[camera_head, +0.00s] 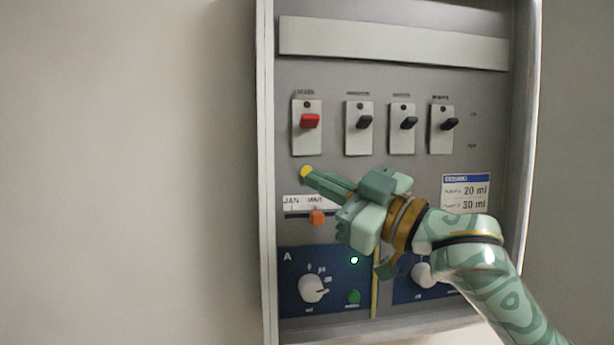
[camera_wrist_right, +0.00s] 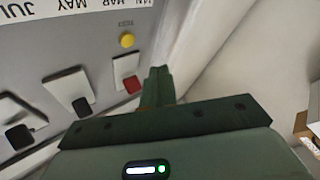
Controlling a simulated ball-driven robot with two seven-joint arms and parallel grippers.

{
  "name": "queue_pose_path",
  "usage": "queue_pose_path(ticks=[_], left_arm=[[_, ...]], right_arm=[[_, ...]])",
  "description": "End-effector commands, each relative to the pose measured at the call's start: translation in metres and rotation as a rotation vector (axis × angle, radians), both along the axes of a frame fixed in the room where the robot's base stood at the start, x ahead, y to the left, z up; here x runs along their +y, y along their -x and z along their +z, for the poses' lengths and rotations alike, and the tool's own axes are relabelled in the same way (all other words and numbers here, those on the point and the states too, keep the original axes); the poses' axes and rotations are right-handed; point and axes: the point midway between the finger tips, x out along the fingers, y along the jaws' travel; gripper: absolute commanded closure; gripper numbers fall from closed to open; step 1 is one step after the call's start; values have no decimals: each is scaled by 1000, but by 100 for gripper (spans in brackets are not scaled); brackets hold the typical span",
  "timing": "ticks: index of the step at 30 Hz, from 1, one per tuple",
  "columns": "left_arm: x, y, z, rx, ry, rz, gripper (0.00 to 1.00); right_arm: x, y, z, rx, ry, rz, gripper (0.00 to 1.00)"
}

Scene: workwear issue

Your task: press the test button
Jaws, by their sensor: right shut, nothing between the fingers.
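The test button is a round yellow button (camera_head: 306,172) on the left part of the grey panel, below the red switch. It also shows in the right wrist view (camera_wrist_right: 127,40), with the word TEST beside it. My right gripper (camera_head: 311,178) is shut and empty, and its fingertips overlap the button's lower right edge in the head view. In the wrist view the fingertips (camera_wrist_right: 160,71) appear to the right of and below the button, with a gap in the picture. I cannot tell whether they touch it. My left gripper is not in view.
A red switch (camera_head: 310,121) and three black switches (camera_head: 365,122) sit above. An orange slider (camera_head: 317,217) with month labels lies just below the button. Blue sections with white knobs (camera_head: 311,289) and a green button (camera_head: 354,297) are lower down. Bare wall (camera_head: 130,170) is at left.

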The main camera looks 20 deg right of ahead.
Motion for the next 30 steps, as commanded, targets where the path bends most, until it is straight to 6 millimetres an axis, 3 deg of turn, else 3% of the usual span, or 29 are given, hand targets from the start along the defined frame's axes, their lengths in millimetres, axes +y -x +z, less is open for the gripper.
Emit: queue_pose_path(ticks=[6, 11, 30], left_arm=[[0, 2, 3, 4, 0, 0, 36], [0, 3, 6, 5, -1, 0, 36], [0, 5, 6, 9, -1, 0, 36]], right_arm=[[-7, -26, 2, 1, -1, 0, 100], [-9, -36, 1, 0, -1, -1, 100], [-10, -39, 0, -1, 0, -1, 100]])
